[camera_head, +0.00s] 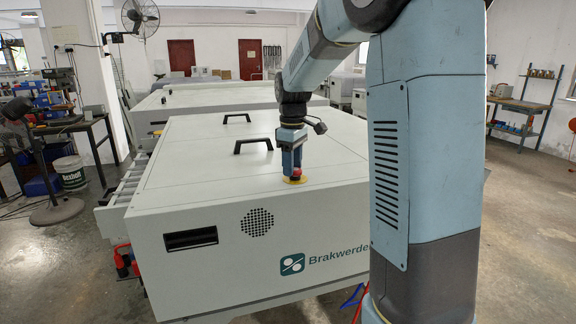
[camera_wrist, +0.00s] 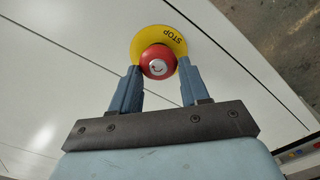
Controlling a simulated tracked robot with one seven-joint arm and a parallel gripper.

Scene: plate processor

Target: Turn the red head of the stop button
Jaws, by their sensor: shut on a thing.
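The stop button's red head (camera_wrist: 158,62) sits on a round yellow plate marked STOP (camera_wrist: 174,38) in the wrist view. In the head view the red head (camera_head: 297,173) shows on top of the white plate processor (camera_head: 210,195), near its front edge. My gripper (camera_wrist: 157,68) points down at the button, with one finger on each side of the red head. It is shut on the red head. In the head view my gripper (camera_head: 292,168) partly hides the button and its yellow plate (camera_head: 293,180).
Two black handles (camera_head: 253,144) (camera_head: 237,117) stand up from the processor's lid, behind and left of the button. The lid around the button is otherwise flat and clear. A second white machine (camera_head: 190,98) stands behind. A black fan (camera_head: 140,18) is at the upper left.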

